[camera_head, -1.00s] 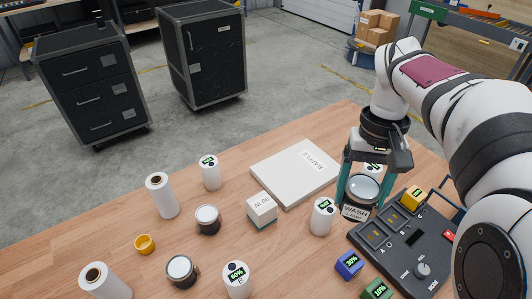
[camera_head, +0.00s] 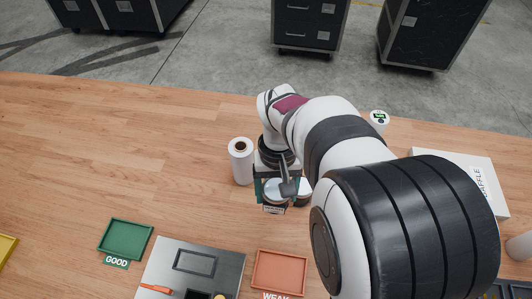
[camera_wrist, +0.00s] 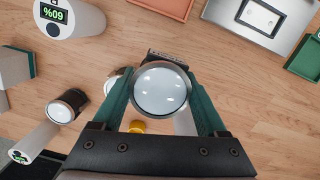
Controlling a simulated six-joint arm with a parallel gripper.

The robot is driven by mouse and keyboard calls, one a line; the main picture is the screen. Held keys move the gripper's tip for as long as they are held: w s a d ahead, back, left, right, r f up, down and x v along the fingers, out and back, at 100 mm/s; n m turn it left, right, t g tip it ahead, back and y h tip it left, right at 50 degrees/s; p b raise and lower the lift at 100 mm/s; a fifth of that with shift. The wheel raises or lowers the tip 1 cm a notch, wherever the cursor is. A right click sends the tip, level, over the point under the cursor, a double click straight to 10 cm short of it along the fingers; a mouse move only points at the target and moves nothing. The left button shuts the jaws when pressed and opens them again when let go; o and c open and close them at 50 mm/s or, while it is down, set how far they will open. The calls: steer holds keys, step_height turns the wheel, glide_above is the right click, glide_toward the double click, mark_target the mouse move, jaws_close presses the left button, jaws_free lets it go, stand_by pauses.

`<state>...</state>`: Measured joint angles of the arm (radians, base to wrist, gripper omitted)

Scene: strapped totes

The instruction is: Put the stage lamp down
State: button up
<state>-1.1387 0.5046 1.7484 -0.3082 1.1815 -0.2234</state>
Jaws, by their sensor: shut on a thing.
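The stage lamp (camera_head: 275,190) is a short dark-bodied cylinder with a pale round lens and a small white label. My gripper (camera_head: 277,186) is shut on it, a green finger on either side. The lamp lies between the fingers in the wrist view (camera_wrist: 161,89), lens toward the camera, with my gripper (camera_wrist: 160,78) around it. It is over the wooden table, close to a white roll (camera_head: 241,162). I cannot tell whether its base touches the table.
A red tray (camera_head: 279,272) marked WEAK, a green tray (camera_head: 125,239) marked GOOD and a metal plate (camera_head: 215,264) lie in front. The wrist view shows a 60% battery (camera_wrist: 85,20), a dark lamp (camera_wrist: 66,106) and a yellow ring (camera_wrist: 136,127) nearby.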

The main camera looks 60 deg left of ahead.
steer(key=s+a+f, duration=0.4)
steer(key=s, duration=0.1)
steer(key=s+a+f, duration=0.2)
steer(key=a, duration=0.1)
steer(key=shift+s+f, duration=0.15)
steer(key=shift+s, duration=0.25)
step_height(320, 180, down, 4)
steer(key=shift+s, duration=0.1)
